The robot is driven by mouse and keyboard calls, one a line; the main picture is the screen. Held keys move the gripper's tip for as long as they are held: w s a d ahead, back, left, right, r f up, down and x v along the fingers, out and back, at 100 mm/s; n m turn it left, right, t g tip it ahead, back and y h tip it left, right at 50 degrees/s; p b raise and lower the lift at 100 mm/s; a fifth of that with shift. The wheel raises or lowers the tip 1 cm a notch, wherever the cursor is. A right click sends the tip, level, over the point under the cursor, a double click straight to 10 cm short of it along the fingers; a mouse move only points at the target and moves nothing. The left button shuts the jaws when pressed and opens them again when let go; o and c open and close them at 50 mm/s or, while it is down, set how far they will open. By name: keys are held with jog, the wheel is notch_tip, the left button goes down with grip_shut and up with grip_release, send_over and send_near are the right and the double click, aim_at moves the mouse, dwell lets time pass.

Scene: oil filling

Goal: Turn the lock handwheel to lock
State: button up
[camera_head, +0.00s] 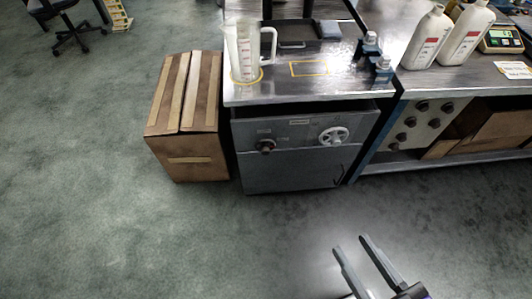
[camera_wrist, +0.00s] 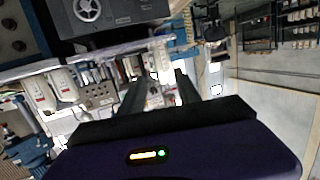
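The lock handwheel (camera_head: 333,136) is a white spoked wheel on the right part of the dark cabinet's (camera_head: 290,172) front panel. In the wrist view the handwheel (camera_wrist: 87,10) shows at the top left, and the picture there looks upside down. My gripper (camera_head: 350,242) is at the bottom right of the head view, in front of and well apart from the cabinet. Its two fingers are spread with nothing between them. The fingers (camera_wrist: 158,88) also show in the wrist view, apart and pointing away from the handwheel.
A dark knob (camera_head: 266,146) sits left of the handwheel. A cardboard box (camera_head: 188,120) stands against the cabinet's left side. White jugs (camera_head: 465,35) stand on the right bench. The floor before the cabinet is clear.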

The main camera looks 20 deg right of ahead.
aim_at(266, 153)
jog(key=w+a+f+b, duration=0.2)
jog(key=w+f+b, duration=0.2)
jog(key=w+f, duration=0.5)
jog(key=w+a+f+b, duration=0.25)
jog(key=w+f, duration=0.25)
jog(key=w, duration=0.8)
jog(key=w+a+f+b, duration=0.1)
jog(key=w+f+b, duration=0.4)
jog(key=w+f, duration=0.45)
jog(key=w+d+f+m+g+h, duration=0.1)
jog(key=w+d+f, duration=0.1)
jog(key=w, duration=0.2)
jog(key=w+d+f+m+h, duration=0.1)
jog(key=w+d+f+m, duration=0.1)
jog(key=w+f, duration=0.1)
jog(key=w+d+f+m+g+h+b, duration=0.1)
jog(key=w+f, duration=0.2)
jog(key=w, duration=0.2)
jog(key=shift+d+f+m+g, duration=0.1)
jog(key=shift+d+m+g, duration=0.2)
jog(key=shift+d+m, duration=0.1)
grip_shut()
